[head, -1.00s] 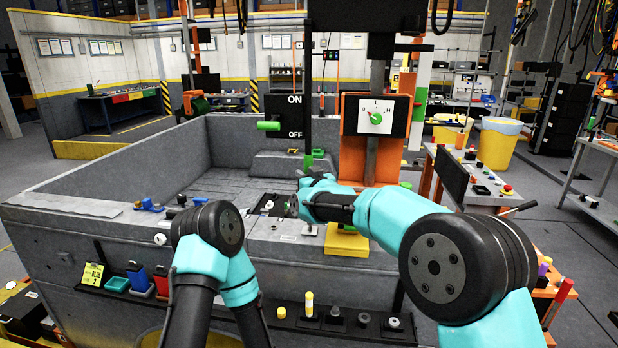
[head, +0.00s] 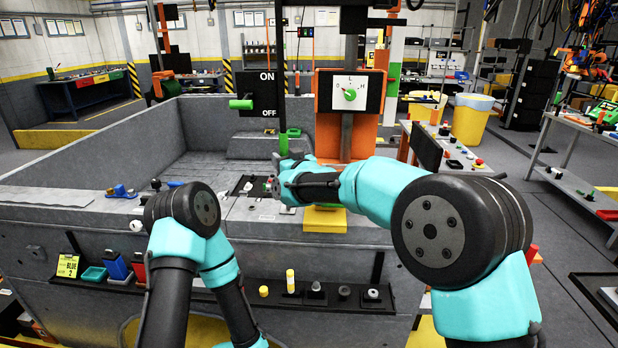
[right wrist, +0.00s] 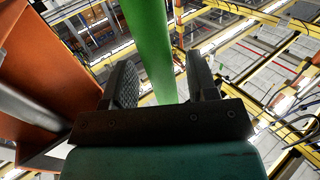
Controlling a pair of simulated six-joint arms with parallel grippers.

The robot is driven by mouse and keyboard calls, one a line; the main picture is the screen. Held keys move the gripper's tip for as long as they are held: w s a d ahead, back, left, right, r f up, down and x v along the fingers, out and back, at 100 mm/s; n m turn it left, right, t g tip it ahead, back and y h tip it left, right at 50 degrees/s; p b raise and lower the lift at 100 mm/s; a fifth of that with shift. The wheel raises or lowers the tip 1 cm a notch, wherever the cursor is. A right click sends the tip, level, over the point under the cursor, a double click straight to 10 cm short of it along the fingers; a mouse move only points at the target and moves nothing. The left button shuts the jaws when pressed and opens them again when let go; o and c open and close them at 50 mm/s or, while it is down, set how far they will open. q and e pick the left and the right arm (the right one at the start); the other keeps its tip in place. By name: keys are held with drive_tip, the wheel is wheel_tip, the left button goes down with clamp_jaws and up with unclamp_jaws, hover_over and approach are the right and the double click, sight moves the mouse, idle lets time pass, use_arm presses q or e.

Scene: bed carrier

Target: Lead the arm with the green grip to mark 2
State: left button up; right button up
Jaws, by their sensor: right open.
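A green upright bar, which looks like the green grip (head: 283,145), stands below the ON/OFF panel in the head view. In the right wrist view the green grip (right wrist: 148,45) rises between the two dark fingers. My right gripper (head: 281,170) is at its lower end in the head view. In the right wrist view my right gripper (right wrist: 165,85) is open, with a finger on either side of the green grip and gaps showing. I cannot read a mark 2 beside it. My left arm shows at lower left; its gripper is not visible.
A panel marked ON and OFF (head: 264,92) has a green side handle (head: 240,104). A dial box (head: 349,92) on an orange post (head: 325,130) stands just right of my right gripper.

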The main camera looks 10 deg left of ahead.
drive_tip(key=v, duration=1.4)
drive_tip(key=shift+s+d, duration=0.2)
drive_tip(key=shift+d, duration=0.1)
